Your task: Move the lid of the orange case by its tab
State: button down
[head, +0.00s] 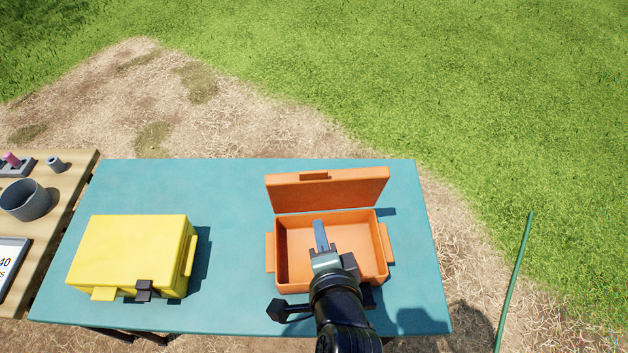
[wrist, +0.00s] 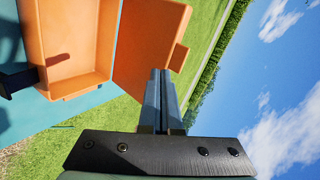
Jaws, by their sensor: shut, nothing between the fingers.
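The orange case (head: 281,250) stands on the right part of the teal table, and its inside looks empty where I can see it. Its lid (head: 345,192) is raised at the far side, tilted up. The tab (head: 313,176) is at the lid's upper edge. My gripper (head: 319,224) is shut and empty, over the case in the head view. In the wrist view its fingertips (wrist: 161,75) appear close to the lid; I cannot tell whether they touch it.
A closed yellow case (head: 130,248) with a dark latch stands on the left of the teal table (head: 235,190). A wooden table (head: 75,170) at far left holds a grey cup (head: 26,200). The table between the two cases is clear.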

jog(key=s+r+m+t, duration=0.1)
jog(key=s+r+m, duration=0.1)
jog(key=m, duration=0.1)
jog(key=p, duration=0.1)
send_near(313, 175)
notch_tip(313, 175, down, 3)
jog(key=w, duration=0.2)
jog(key=shift+w+a+t+h+p, duration=0.2)
jog(key=shift+w+p, duration=0.15)
jog(key=shift+w, duration=0.15)
jog(key=shift+w+a+t+h+p, duration=0.15)
jog(key=shift+w+p, duration=0.2)
jog(key=shift+w, duration=0.2)
jog(key=shift+w+a, duration=0.1)
jog(key=shift+w, duration=0.75)
jog(key=shift+r+p, duration=0.1)
jog(key=shift+p, duration=0.25)
